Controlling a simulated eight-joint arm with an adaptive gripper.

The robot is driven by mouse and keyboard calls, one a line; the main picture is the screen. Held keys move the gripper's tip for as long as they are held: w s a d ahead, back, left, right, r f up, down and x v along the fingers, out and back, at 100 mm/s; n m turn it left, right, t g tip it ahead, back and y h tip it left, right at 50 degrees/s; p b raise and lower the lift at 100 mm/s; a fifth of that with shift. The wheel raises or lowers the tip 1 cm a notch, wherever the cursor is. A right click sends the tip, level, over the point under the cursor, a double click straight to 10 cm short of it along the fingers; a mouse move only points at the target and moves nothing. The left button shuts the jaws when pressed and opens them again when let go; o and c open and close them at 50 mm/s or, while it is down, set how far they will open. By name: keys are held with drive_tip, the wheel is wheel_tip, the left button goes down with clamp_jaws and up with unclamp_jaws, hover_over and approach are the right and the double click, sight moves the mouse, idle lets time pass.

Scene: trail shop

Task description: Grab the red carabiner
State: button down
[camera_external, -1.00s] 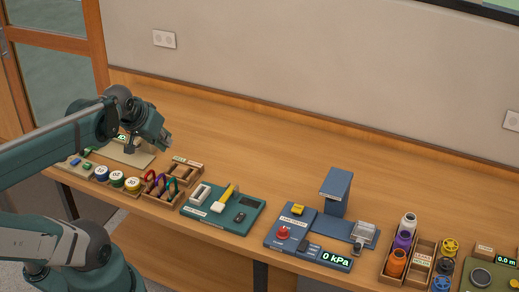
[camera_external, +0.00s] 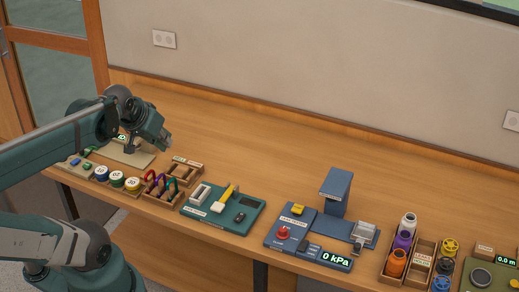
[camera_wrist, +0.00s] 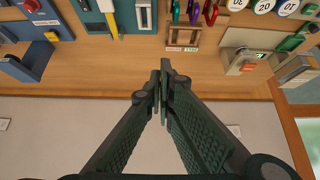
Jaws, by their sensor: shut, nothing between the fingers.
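The red carabiner (camera_external: 149,176) stands in a small wooden rack at the left part of the bench. A purple carabiner (camera_external: 160,182) and a green carabiner (camera_external: 171,189) stand beside it. In the wrist view the red carabiner (camera_wrist: 211,13) is at the top edge, partly cut off by the frame. My gripper (camera_external: 167,146) is above the bench, behind and apart from the rack. In the wrist view my gripper (camera_wrist: 161,92) has its fingertips together, with nothing between them.
Numbered round weights (camera_external: 117,179) stand left of the carabiners. An empty wooden tray (camera_external: 184,172) is just behind them. A green board (camera_external: 240,216) with a yellow-handled tool and a blue tester (camera_external: 278,243) lie to the right. The bench behind is clear.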

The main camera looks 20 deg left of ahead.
drive_tip(key=c, duration=3.1)
unclamp_jaws()
drive_tip(key=shift+c, duration=0.2)
drive_tip(key=o, duration=0.4)
drive_tip(key=shift+c, duration=0.2)
drive_tip(key=shift+w+a+f+g+p, duration=0.85)
drive_tip(key=shift+a+f+g, duration=0.35)
drive_tip(key=shift+a+f, duration=0.95)
drive_tip(key=shift+w+a+f+g+p, duration=0.8)
drive_tip(key=shift+a+f+g, duration=0.4)
drive_tip(key=shift+a+f, duration=0.95)
drive_tip(key=shift+w+a+f+g+p, duration=0.7)
drive_tip(key=shift+a+f+g+p, duration=0.4)
drive_tip(key=shift+a+f, duration=1.05)
drive_tip(key=shift+f, duration=0.1)
drive_tip(key=shift+f+b, duration=0.3)
drive_tip(key=shift+f, duration=0.9)
